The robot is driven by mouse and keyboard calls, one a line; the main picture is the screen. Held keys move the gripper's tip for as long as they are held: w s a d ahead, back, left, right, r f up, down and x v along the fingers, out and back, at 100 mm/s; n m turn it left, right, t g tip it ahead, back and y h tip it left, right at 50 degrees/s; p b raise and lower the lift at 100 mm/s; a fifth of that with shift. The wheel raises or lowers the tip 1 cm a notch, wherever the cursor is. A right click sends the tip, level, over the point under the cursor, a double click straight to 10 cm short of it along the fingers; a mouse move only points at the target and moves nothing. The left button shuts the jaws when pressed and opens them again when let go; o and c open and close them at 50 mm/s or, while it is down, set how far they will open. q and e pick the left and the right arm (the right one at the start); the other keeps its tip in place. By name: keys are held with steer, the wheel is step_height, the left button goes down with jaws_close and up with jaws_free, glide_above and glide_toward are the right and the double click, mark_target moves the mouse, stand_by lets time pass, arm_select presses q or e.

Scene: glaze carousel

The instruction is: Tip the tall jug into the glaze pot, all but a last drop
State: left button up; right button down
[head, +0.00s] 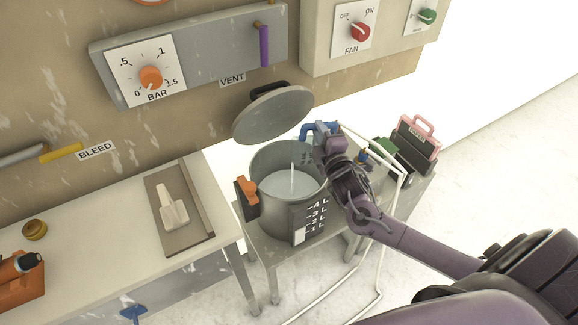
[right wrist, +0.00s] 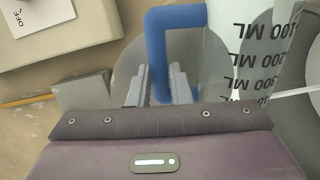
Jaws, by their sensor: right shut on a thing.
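The glaze pot (head: 268,212) is a grey metal pot on a small side table, with its round lid (head: 272,115) raised behind it. Whitish liquid (head: 290,188) lies inside, and a thin white stream falls into it. The front scale reads 1 to 4 L; its white column stands low, near the bottom marks. My right gripper (head: 326,141) is shut on the blue handle (right wrist: 163,22) of the tall jug (right wrist: 222,50). The jug is clear, marked in ML, and tilted over the pot; its remaining contents are hard to see. My left gripper is out of view.
A workbench (head: 110,215) at left carries a white brush-like tool (head: 171,207) on a tray and an orange device (head: 20,275). A wall panel with an orange BAR knob (head: 151,78) hangs behind. A pink-handled container (head: 415,140) stands right of the pot.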

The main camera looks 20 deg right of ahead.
mark_target(331, 125)
steer(key=shift+w+a+r+n+p, duration=0.1)
steer(key=shift+a+r+n+p, duration=0.25)
steer(key=shift+a+n+p, duration=0.15)
steer(key=shift+d+f+m+b, duration=0.3)
steer(key=shift+d+f+b, duration=0.15)
steer(key=shift+f+b, duration=0.3)
steer(key=shift+s+d+r+m, duration=0.15)
steer(key=shift+d+m, duration=0.25)
steer(key=shift+d, duration=0.25)
steer(key=shift+s+d+r+m, duration=0.1)
steer(key=shift+d+r+m, duration=0.1)
steer(key=shift+d+m, duration=0.3)
steer(key=shift+s+d+r+m, duration=0.15)
steer(key=shift+d+m, duration=0.15)
steer(key=shift+d, duration=0.45)
steer(key=d+r+m+p, duration=0.1)
steer(key=p, duration=0.1)
steer(key=d+r+m+p, duration=0.1)
steer(key=d+m+p, duration=0.1)
steer(key=shift+s+r+m, duration=0.15)
steer(key=shift+s+m, duration=0.05)
steer(key=shift+m, duration=0.1)
steer(key=s+d+f+m+b, duration=0.1)
steer(key=d+f+m, duration=0.6)
steer(key=m, duration=0.4)
steer(key=shift+d+f, duration=0.15)
steer(key=shift+d, duration=0.6)
steer(key=shift+s+a, duration=0.1)
